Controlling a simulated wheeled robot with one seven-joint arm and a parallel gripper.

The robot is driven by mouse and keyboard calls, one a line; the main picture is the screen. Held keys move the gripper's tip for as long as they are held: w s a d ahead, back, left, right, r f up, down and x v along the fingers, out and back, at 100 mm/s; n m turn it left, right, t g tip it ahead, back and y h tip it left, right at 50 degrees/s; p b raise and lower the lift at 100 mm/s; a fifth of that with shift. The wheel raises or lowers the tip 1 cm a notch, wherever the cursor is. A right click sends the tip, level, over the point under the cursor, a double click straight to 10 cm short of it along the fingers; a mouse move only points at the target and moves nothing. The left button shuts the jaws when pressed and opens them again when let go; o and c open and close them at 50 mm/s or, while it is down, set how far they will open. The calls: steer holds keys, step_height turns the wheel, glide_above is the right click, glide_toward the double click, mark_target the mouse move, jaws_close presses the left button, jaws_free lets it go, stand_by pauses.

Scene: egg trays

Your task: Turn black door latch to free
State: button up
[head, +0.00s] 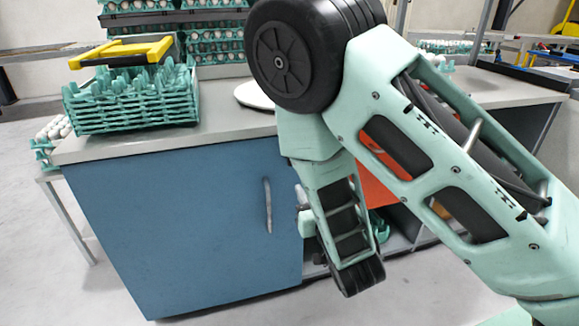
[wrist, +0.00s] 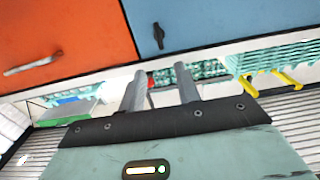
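The black door latch (wrist: 158,35) shows in the wrist view as a small dark upright piece on the blue door (wrist: 220,22), near its edge beside the orange door (wrist: 65,40). My gripper (wrist: 160,78) is open and empty; its two grey fingers stand apart, pointing toward the doors, with the latch in the picture above the gap. They look clear of the latch. In the head view the blue door (head: 180,220) appears closed, with a grey handle (head: 268,205). My arm hides the latch there and most of the orange door (head: 385,185); the fingers cannot be made out.
The grey countertop (head: 215,125) runs above the doors. On it stand stacked green egg trays (head: 135,105) with a yellow and black case (head: 125,50) on top, and a white disc (head: 252,95). The orange door's handle (wrist: 33,63) sticks out.

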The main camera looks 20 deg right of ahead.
steer(key=w+b, duration=0.9)
steer(key=w, duration=0.6)
steer(key=shift+w, duration=0.4)
steer(key=shift+d, duration=0.1)
steer(key=c, duration=0.7)
